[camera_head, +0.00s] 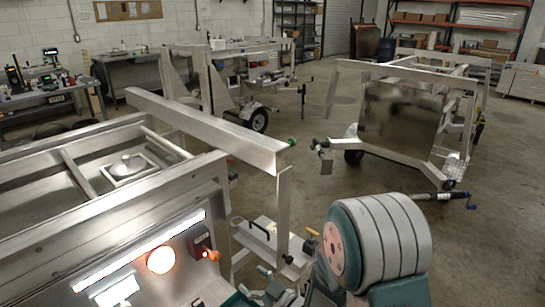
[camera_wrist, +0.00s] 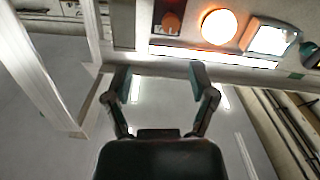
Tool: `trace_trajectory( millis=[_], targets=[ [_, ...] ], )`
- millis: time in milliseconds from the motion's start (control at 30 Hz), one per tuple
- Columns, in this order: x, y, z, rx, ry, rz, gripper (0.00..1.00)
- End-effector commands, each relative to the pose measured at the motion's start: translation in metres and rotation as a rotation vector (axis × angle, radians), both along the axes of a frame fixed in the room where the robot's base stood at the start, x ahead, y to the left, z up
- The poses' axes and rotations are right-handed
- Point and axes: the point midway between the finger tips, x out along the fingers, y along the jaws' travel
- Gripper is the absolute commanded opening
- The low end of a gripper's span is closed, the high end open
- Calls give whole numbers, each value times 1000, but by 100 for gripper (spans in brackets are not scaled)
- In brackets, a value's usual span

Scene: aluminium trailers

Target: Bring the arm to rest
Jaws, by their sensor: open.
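My gripper (camera_wrist: 160,76) shows in the wrist view with its two dark fingers spread apart and nothing between them. It faces the front panel of a metal trailer (camera_wrist: 225,62). A round glowing lamp (camera_wrist: 219,27) and a red knob on a dark box (camera_wrist: 171,21) are just beyond the fingertips in the picture. In the head view my arm's thick grey and teal joint (camera_head: 380,242) fills the lower right, beside the near trailer (camera_head: 110,222). The gripper's fingers are not clear in the head view.
In the head view a long metal beam (camera_head: 205,128) crosses the near trailer. A second trailer (camera_head: 405,118) stands on the right, with another (camera_head: 215,82) behind. A cluttered workbench (camera_head: 50,97) is at left. Open concrete floor (camera_head: 300,150) lies between the trailers.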

Motion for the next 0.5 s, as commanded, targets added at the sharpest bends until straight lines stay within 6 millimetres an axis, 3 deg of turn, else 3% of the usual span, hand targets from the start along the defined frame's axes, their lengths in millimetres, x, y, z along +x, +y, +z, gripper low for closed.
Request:
trace_trajectory(
  millis=[267,500],
  targets=[
    [32,-55,48,-220,94,-245,73],
    [25,-117,90,-337,253,-479,73]
  ],
)
